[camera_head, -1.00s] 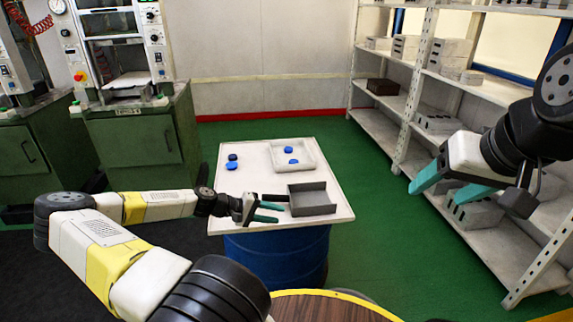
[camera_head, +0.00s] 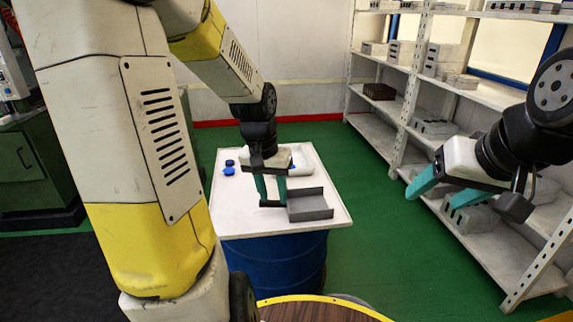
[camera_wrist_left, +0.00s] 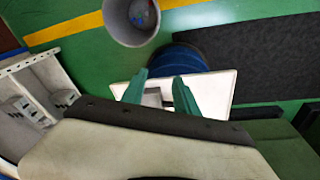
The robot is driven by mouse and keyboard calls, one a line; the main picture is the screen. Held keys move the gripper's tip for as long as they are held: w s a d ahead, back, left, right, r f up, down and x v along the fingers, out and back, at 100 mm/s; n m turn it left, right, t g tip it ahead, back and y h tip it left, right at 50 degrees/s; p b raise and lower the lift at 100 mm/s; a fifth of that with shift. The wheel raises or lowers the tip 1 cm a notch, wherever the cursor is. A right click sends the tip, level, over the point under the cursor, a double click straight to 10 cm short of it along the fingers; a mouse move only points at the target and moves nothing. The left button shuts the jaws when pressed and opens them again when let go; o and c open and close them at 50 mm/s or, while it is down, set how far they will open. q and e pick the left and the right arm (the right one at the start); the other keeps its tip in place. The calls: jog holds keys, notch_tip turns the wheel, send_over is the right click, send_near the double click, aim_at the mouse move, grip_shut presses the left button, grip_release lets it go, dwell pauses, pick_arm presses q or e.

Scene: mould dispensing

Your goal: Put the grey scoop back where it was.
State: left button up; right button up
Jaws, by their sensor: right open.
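The grey scoop (camera_head: 312,205) lies on the white tabletop (camera_head: 235,222), its open box to the right and its dark handle pointing left. My left gripper (camera_head: 272,200) is open and points down at the scoop's handle, with the fingertips close to it. I cannot tell whether the fingers touch the handle. In the left wrist view the two green fingers (camera_wrist_left: 163,82) stand apart, with part of the grey scoop (camera_wrist_left: 152,99) between them. My right gripper (camera_head: 432,193) is open and empty, held up at the right, away from the table.
Blue pieces (camera_head: 229,167) lie at the table's back left. A white tray (camera_head: 304,161) behind is partly hidden by my left gripper. A blue drum (camera_head: 275,262) is under the tabletop. Shelves (camera_head: 415,95) stand at the right. A grey bucket (camera_wrist_left: 132,22) shows in the left wrist view.

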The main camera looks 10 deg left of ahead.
pick_arm(q)
jog(key=s+d+r+t+h, duration=0.1)
jog(key=s+d+r+t, duration=0.3)
jog(key=s+r, duration=0.7)
notch_tip(320, 180, up, 3)
jog(key=shift+s+f, duration=0.1)
jog(key=shift+s, duration=0.25)
dwell(0.4)
